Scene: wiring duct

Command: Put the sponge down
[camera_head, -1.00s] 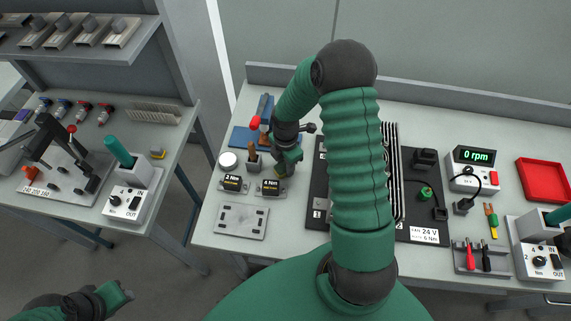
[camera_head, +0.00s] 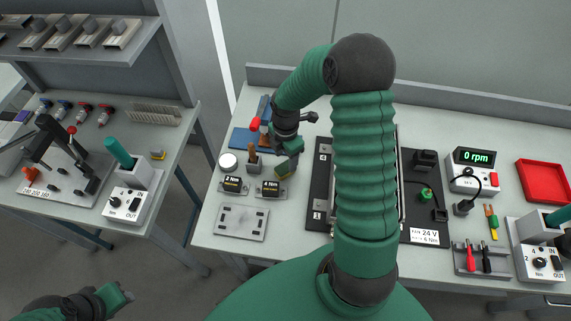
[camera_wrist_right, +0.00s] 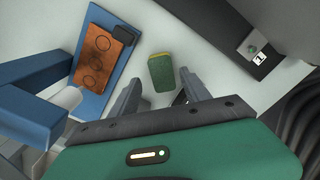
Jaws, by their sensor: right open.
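The sponge (camera_wrist_right: 161,72), green with a yellow edge, shows in the right wrist view on the pale bench top, just beyond and between my fingertips. My right gripper (camera_wrist_right: 160,92) is open, with its two grey fingers apart and a gap between them and the sponge. In the head view my right gripper (camera_head: 284,163) is over the left part of the bench, behind the 4 Nm block, and mostly hides the sponge. My left gripper (camera_head: 118,296) is low at the left, away from the bench; its jaw opening is too small to judge.
The 2 Nm block (camera_head: 233,185) and 4 Nm block (camera_head: 270,189) stand close in front of my right gripper. A blue tray with an orange-brown block (camera_wrist_right: 96,55) lies to the left in the wrist view. A dark fixture board (camera_head: 319,207) lies to the right. A metal plate (camera_head: 241,223) is nearer me.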

